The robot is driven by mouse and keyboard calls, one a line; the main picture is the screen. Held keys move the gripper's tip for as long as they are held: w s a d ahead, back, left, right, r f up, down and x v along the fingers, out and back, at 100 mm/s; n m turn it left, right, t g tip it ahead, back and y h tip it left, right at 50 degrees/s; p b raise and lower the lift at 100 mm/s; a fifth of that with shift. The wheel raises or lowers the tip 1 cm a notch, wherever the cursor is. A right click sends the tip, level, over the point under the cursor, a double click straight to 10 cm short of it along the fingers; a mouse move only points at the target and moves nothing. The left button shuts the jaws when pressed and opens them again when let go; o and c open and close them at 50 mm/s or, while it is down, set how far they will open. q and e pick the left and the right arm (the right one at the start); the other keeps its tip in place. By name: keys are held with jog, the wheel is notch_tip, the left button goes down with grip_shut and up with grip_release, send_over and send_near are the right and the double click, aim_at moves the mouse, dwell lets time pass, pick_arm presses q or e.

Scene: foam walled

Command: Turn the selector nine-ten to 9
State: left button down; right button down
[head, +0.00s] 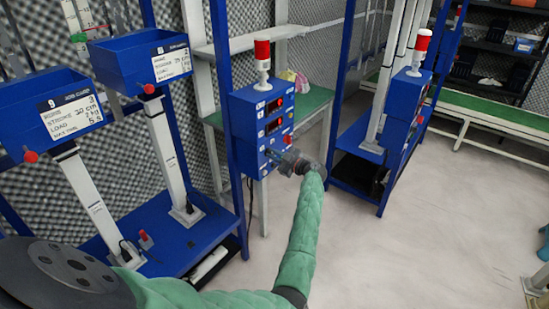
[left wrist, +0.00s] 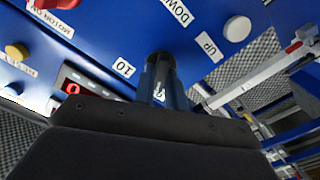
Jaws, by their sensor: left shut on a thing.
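The blue control box (head: 252,118) stands on a post in the middle of the head view. My left gripper (head: 284,160) is at the lower part of its front face. In the left wrist view, a dark knob, the selector (left wrist: 160,62), sticks out of the blue panel (left wrist: 120,30). My left gripper is shut on it, and its dark body (left wrist: 150,135) fills the lower part of that view. The label 10 (left wrist: 123,68) is left of the knob, and the label 9 (left wrist: 160,92) shows just below it. I cannot tell which number the knob points at. My right gripper is not in view.
Near the knob are a white button (left wrist: 237,28) by the label UP, a yellow button (left wrist: 17,51) and a red display (left wrist: 73,89). A red-and-white beacon (head: 262,58) tops the box. Blue lift stands are at left; open floor (head: 430,220) is at right.

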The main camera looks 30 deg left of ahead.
pick_arm(q)
jog(key=shift+f, duration=0.1)
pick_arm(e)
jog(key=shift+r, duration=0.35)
pick_arm(q)
jog(key=c, duration=1.4)
grip_release()
jog(key=shift+c, duration=0.2)
jog(key=shift+d, duration=0.15)
